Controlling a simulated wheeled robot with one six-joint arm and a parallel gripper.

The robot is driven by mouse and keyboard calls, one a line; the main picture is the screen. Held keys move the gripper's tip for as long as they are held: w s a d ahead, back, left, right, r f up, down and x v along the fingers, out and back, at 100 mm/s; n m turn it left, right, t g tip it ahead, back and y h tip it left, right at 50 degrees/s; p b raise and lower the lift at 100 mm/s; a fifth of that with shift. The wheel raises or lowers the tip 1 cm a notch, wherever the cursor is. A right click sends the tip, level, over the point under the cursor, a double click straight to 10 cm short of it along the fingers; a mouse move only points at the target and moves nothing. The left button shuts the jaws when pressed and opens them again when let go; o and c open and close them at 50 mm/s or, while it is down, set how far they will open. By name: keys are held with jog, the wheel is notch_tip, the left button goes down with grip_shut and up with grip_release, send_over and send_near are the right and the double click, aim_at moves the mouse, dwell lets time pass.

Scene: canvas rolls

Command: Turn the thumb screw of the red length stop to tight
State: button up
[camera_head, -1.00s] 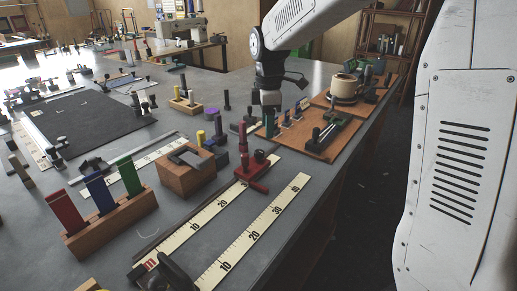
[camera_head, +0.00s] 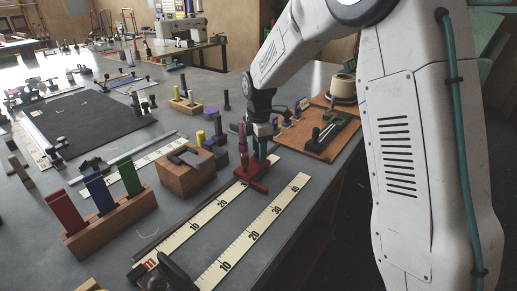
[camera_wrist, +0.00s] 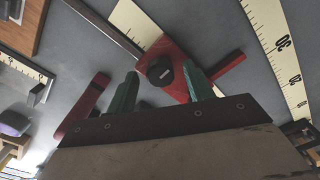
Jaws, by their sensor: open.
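The red length stop (camera_head: 257,186) sits on a cream scale strip on the bench, with a red arm reaching out to one side. In the wrist view the red stop (camera_wrist: 178,88) carries a round black thumb screw (camera_wrist: 160,70) with a small pale mark on its top. My gripper (camera_head: 259,156) is over the stop and hides the thumb screw in the head view. In the wrist view my gripper (camera_wrist: 161,70) is open, with one green finger on each side of the screw. It looks empty; whether the fingers touch the screw cannot be told.
A red upright post (camera_head: 242,140) stands close beside my gripper on the left. A wooden block with a grey clamp (camera_head: 186,172) is further left. A second scale strip (camera_head: 255,232) lies to the right. A wooden board with fittings (camera_head: 318,140) lies behind.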

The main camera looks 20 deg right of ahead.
jog(key=c, duration=1)
